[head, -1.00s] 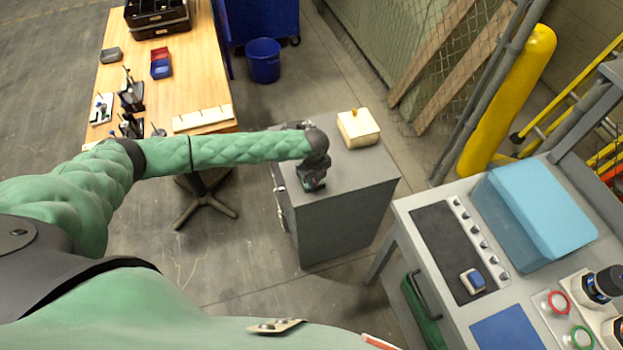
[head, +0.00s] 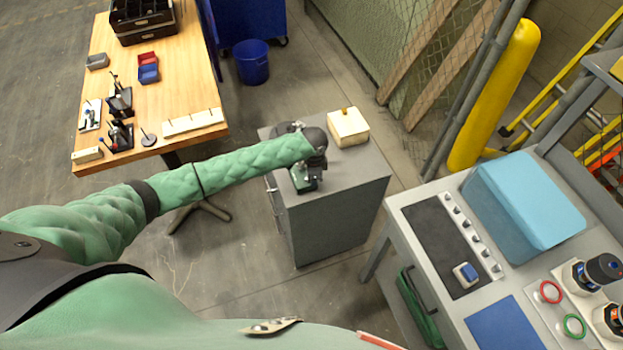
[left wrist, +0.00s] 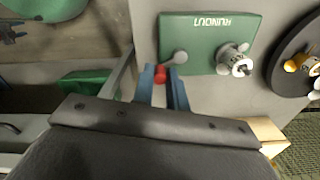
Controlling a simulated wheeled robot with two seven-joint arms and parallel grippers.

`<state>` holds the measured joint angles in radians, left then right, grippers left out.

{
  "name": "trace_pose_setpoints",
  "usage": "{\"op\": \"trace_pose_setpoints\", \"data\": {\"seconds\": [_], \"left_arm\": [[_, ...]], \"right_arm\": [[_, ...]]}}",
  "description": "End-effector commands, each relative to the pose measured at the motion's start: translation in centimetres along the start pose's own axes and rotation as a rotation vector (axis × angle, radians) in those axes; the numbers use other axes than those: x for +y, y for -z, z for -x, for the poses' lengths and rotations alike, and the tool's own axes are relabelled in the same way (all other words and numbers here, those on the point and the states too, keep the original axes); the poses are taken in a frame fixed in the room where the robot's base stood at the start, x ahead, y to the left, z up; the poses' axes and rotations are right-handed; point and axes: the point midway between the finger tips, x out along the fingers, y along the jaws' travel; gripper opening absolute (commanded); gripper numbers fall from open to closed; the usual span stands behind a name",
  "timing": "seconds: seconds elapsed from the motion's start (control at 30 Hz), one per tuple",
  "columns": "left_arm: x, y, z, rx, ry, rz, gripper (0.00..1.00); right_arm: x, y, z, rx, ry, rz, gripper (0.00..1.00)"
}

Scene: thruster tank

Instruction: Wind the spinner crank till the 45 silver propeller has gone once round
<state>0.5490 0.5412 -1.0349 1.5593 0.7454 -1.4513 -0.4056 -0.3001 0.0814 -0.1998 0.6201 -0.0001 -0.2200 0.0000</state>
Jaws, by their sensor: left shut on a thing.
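A green box lettered RUNOUT (left wrist: 210,30) lies on top of a grey cabinet (head: 352,182); part of the box shows in the head view (head: 299,181), under my left gripper. A silver propeller (left wrist: 234,60) sits on its face in the left wrist view; the mark on its hub is too small to read. A grey crank arm (left wrist: 179,57) on the box ends in a red knob (left wrist: 160,74). My left gripper (left wrist: 164,78) is shut on the red knob, one blue-grey finger on each side. In the head view my left gripper (head: 312,172) covers much of the box. My right gripper is out of view.
A black disc (left wrist: 292,48) with a yellow-orange piece stands beside the green box. A cream box (head: 347,128) with a small knob sits behind on the cabinet. A wooden bench (head: 185,85) is at the left, a console (head: 410,195) at the right.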

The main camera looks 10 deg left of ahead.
Motion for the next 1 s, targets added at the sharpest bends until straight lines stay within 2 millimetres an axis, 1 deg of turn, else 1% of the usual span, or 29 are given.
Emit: {"op": "trace_pose_setpoints", "data": {"seconds": [0.03,0.37,0.8,1.0], "left_arm": [[-0.1,0.3,0.1,0.004,0.000,0.042,0.00],[-0.8,0.8,0.1,0.005,-0.001,0.355,0.00],[-2.1,1.1,0.2,0.005,-0.001,0.769,0.00],[-2.6,1.1,0.2,0.005,-0.001,0.929,0.00]], "right_arm": [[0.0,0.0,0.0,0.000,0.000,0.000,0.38],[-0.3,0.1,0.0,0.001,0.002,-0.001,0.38],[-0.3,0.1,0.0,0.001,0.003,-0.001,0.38],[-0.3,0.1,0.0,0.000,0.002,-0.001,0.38]]}}
